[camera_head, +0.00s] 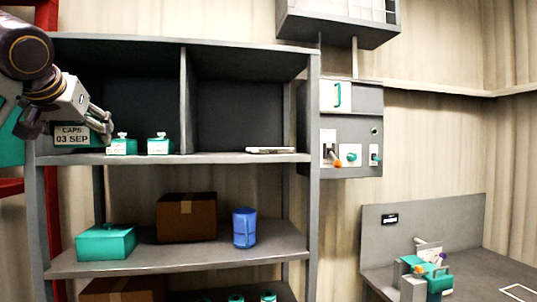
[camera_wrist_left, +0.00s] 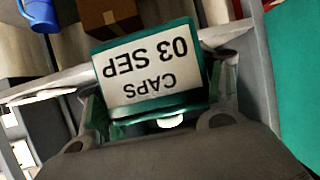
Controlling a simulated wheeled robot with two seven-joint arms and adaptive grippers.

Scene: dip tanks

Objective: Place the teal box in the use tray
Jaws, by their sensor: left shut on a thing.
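My left gripper (camera_head: 92,118) is shut on a teal box (camera_head: 72,136) with a white label reading CAPS 03 SEP. In the head view it is at the left end of the upper shelf; I cannot tell whether the box touches the board. In the left wrist view the teal box (camera_wrist_left: 150,75) sits between the fingers (camera_wrist_left: 158,118), its label upside down. Two small teal lidded boxes (camera_head: 122,146) (camera_head: 160,145) stand right of it on the upper shelf. I cannot clearly identify a use tray. My right gripper is out of view.
The grey shelf unit (camera_head: 318,200) has a divider (camera_head: 186,100) above. A flat pale item (camera_head: 270,150) lies right of it. Below are a larger teal box (camera_head: 106,242), a brown carton (camera_head: 187,217) and a blue mug (camera_head: 244,228). A grey bench (camera_head: 470,275) stands at right.

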